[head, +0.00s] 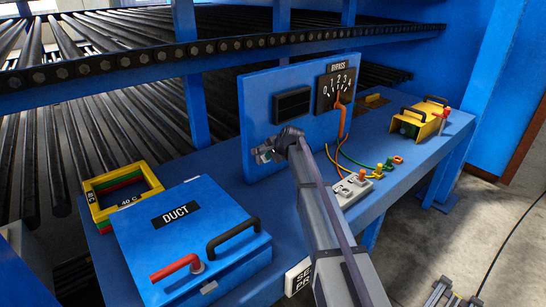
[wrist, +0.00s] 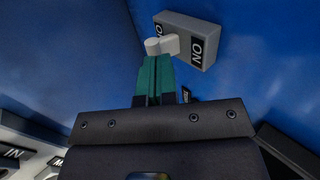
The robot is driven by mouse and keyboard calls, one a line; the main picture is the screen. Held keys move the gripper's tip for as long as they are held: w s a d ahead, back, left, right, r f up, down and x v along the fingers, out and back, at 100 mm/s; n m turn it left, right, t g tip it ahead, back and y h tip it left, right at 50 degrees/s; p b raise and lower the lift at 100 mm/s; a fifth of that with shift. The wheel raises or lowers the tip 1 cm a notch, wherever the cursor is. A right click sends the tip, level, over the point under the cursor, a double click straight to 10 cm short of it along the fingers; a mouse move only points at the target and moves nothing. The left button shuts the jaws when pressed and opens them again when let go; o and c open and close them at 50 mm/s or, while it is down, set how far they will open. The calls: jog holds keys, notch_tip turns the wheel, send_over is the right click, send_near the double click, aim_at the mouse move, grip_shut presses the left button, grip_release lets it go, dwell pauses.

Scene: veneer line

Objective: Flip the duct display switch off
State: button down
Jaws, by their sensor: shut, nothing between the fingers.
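The switch shows in the wrist view as a grey box (wrist: 205,43) on a blue panel, with a pale toggle (wrist: 162,46) sticking out and black-and-white labels with the letters O and N. In the head view only a bit of a pale fitting shows by my gripper (head: 262,153), at the lower left of the upright blue panel (head: 262,90). My gripper's teal fingers (wrist: 156,78) are shut and empty, their tips at the toggle; I cannot tell whether they touch it. A dark display (head: 292,105) sits above on the panel.
A blue box labelled DUCT (head: 190,235) with black and red handles stands front left, beside a yellow frame stack (head: 122,192).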

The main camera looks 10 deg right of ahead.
jog(key=shift+r+p, duration=0.4)
jog(key=shift+r, duration=0.2)
jog(key=s+d+f+p+v, duration=0.1)
jog(key=s+f+p+v, duration=0.1)
jog(key=p+v, duration=0.6)
jog(key=v, duration=0.5)
jog(key=shift+s+r, duration=0.15)
jog(key=shift+r, duration=0.1)
jog(key=shift+d, duration=0.15)
